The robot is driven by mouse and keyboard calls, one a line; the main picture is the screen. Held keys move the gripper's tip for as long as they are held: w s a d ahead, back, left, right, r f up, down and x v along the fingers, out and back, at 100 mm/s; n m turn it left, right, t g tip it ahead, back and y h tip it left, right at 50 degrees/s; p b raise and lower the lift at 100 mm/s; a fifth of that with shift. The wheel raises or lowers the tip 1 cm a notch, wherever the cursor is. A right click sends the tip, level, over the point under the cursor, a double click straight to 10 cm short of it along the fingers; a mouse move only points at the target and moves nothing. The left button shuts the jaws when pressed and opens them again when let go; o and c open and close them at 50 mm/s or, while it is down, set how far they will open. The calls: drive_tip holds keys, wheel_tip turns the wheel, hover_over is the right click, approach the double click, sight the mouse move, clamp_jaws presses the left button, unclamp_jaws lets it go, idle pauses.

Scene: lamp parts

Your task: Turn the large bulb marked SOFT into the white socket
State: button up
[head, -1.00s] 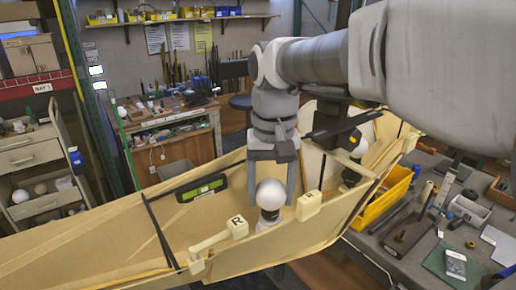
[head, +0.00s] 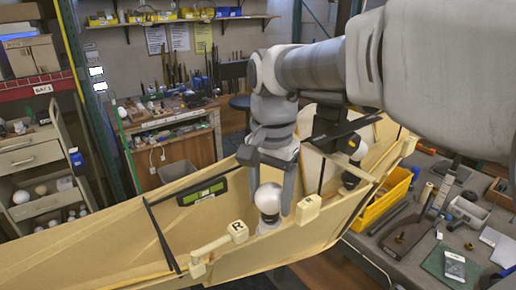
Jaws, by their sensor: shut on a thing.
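A large white bulb (head: 268,197) with a dark base stands upright at the white socket (head: 268,229) on the pale wooden structure. No marking on the bulb can be read. My gripper (head: 271,197) points down over it, with one finger on each side, shut on the bulb. The bulb's base meets the socket top; how deep it sits cannot be told. A second white bulb (head: 358,150) stands farther right on a dark fitting, partly behind my arm.
A cream block marked R (head: 238,231) is close left of the socket, and another cream block (head: 308,209) is close right. A green level (head: 202,191) lies behind to the left. A yellow bin (head: 386,197) and a cluttered grey bench are at the right.

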drive_tip(key=m, duration=0.6)
drive_tip(key=shift+a+f+p, duration=0.1)
drive_tip(key=shift+p, duration=0.3)
drive_tip(key=shift+m, duration=0.4)
drive_tip(key=m, duration=0.5)
drive_tip(key=shift+w, duration=0.1)
drive_tip(key=shift+m, duration=1)
drive_tip(key=m, duration=0.4)
drive_tip(key=shift+p, duration=0.3)
drive_tip(key=shift+w+m, duration=0.1)
drive_tip(key=shift+m, duration=1.3)
